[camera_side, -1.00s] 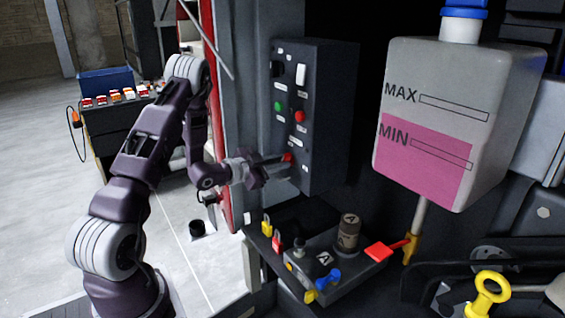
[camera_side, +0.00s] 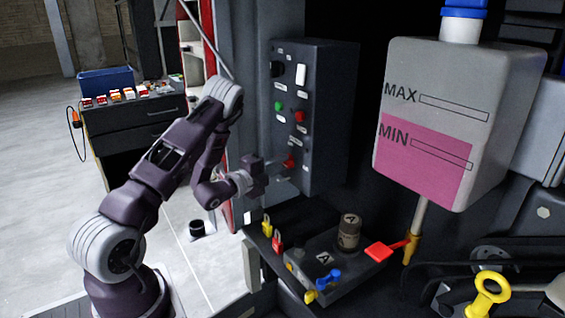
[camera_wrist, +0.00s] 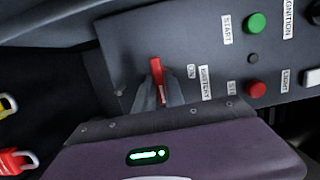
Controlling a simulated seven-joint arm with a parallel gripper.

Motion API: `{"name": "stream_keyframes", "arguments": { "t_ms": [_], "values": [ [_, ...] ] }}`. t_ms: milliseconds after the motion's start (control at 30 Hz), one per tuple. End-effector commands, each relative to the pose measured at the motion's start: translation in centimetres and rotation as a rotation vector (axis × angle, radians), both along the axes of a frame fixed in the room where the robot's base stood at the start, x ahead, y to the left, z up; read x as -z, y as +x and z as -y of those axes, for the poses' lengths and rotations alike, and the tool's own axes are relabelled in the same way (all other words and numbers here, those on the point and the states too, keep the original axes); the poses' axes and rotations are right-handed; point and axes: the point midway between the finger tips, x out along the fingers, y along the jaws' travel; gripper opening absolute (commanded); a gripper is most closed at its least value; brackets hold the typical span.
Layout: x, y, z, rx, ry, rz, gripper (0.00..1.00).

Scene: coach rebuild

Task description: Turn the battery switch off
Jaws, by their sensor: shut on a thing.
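The battery switch is a red handle (camera_side: 289,162) low on the dark control panel (camera_side: 325,120). In the wrist view the red handle (camera_wrist: 156,66) lies between the two grey fingers of my gripper (camera_wrist: 158,87), which is shut on it. A white ON label (camera_wrist: 191,71) and a BATTERY label (camera_wrist: 205,83) are beside it. In the side view my gripper (camera_side: 283,170) reaches the panel from the left, and its fingers partly hide the switch. I cannot tell the handle's exact setting, and no OFF label is visible.
A green START button (camera_wrist: 256,23) and a red button (camera_wrist: 255,89) are nearby on the panel. Below is a ledge with a battery box (camera_side: 335,258), padlocks (camera_side: 277,241) and a red key-like handle (camera_side: 379,251). A fluid tank (camera_side: 450,110) stands right.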

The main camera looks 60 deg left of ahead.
Motion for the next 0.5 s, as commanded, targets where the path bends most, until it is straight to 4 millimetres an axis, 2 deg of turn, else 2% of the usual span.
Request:
{"name": "stream_keyframes", "arguments": {
  "t_ms": [33,67,200,500],
  "values": [
    [-0.15,0.09,0.01,0.001,0.001,0.005,0.0],
    [-0.15,0.09,0.01,0.001,0.001,0.005,0.15],
    [-0.19,0.11,0.02,0.002,-0.001,0.006,0.43],
    [-0.08,0.02,0.01,0.001,-0.004,0.003,0.44]
  ]
}}
